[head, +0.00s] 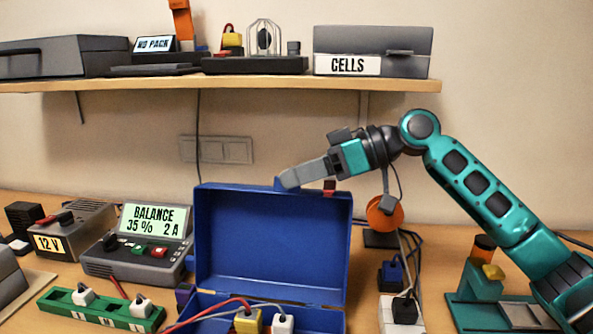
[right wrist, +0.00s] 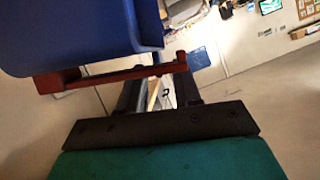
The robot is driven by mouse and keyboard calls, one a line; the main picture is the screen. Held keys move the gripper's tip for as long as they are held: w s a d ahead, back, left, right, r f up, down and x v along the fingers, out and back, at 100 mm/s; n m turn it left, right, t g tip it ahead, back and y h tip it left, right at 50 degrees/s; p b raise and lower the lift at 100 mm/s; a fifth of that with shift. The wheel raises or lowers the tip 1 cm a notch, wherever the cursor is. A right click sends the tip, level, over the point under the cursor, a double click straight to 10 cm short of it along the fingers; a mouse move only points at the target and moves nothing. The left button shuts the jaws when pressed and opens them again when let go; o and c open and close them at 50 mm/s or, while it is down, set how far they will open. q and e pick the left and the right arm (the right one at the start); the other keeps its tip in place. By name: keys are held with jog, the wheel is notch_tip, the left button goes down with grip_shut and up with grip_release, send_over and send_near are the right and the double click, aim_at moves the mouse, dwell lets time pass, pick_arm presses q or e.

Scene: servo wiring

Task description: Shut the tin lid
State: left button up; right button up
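The blue tin (head: 215,310) stands on the bench with its lid (head: 270,240) raised nearly upright at the back. A small red piece (head: 329,188) shows at the lid's top edge. My right gripper (head: 283,182) is at the lid's top edge, fingertips pointing left; I cannot tell whether they touch it. In the right wrist view the blue lid (right wrist: 80,35) fills the upper left, and a red-brown bar (right wrist: 105,75) crosses in front of my right gripper (right wrist: 160,85), hiding its tips. A narrow gap shows between the fingers. My left gripper is out of view.
A yellow plug (head: 248,321) and a white plug (head: 283,324) with cables are at the tin's front. The balance charger (head: 135,262) and green strip (head: 100,312) stand left. An orange disc (head: 385,213) stands right. A shelf (head: 220,86) hangs above.

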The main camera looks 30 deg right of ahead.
jog(key=shift+w+a+f, duration=0.1)
jog(key=shift+w+a, duration=0.05)
jog(key=shift+a, duration=0.1)
jog(key=shift+c, duration=0.4)
grip_shut()
dwell(0.9)
